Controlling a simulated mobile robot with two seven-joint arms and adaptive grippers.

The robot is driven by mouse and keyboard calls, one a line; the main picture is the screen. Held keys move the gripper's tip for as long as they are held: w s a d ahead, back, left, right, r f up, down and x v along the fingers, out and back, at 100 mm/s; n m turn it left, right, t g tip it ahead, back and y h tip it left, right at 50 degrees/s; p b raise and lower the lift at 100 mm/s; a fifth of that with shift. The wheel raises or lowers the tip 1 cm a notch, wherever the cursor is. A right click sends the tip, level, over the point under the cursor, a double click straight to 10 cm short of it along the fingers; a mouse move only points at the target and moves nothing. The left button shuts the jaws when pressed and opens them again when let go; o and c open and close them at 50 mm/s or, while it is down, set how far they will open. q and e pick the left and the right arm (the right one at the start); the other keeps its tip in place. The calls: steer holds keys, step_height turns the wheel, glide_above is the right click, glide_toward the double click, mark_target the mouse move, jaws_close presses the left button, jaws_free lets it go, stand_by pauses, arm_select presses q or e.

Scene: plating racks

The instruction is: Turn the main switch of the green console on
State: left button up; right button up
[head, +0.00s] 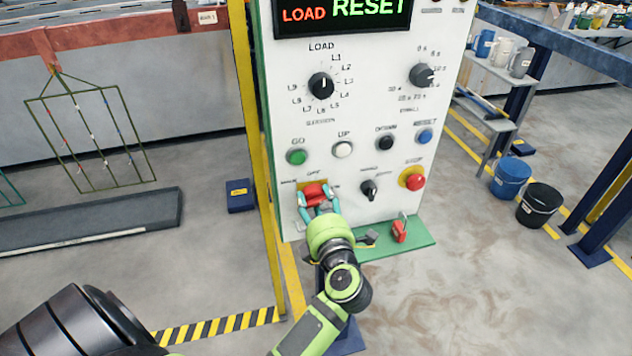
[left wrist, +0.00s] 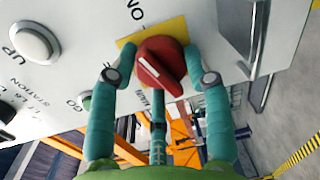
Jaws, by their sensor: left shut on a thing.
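The console (head: 270,120) has a white front panel and a green ledge at its foot. Its main switch (head: 314,190) is a red knob on a yellow plate at the lower left of the panel. In the left wrist view the red knob (left wrist: 160,66) shows a slanted white mark; the lettering "ON" stands by the plate's upper left. My left gripper (head: 318,206) is at the knob, its teal fingers (left wrist: 156,76) on either side of it and shut on it. My right gripper is not in view.
A red emergency button (head: 412,178) sits to the right. A red padlock (head: 400,229) is on the ledge. A yellow post (head: 250,130) stands close on the left.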

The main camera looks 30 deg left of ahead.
arm_select(q)
steer(key=m+p, duration=0.1)
steer(key=p, duration=0.1)
steer(key=m+p, duration=0.1)
steer(key=shift+w+r+m+p, duration=0.1)
steer(key=shift+r+m+p, duration=0.2)
steer(key=shift+r+p, duration=0.1)
steer(key=shift+f+m+p, duration=0.25)
steer(key=shift+m+p, duration=0.35)
steer(key=shift+p, duration=0.15)
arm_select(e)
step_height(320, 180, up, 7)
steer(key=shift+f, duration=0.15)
arm_select(q)
steer(key=o, duration=0.9)
steer(key=shift+c, duration=0.2)
steer(key=shift+o, duration=1.4)
steer(key=shift+f, duration=0.1)
steer(key=shift+w+f, duration=0.1)
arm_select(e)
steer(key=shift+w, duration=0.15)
arm_select(q)
steer(key=shift+d, duration=0.1)
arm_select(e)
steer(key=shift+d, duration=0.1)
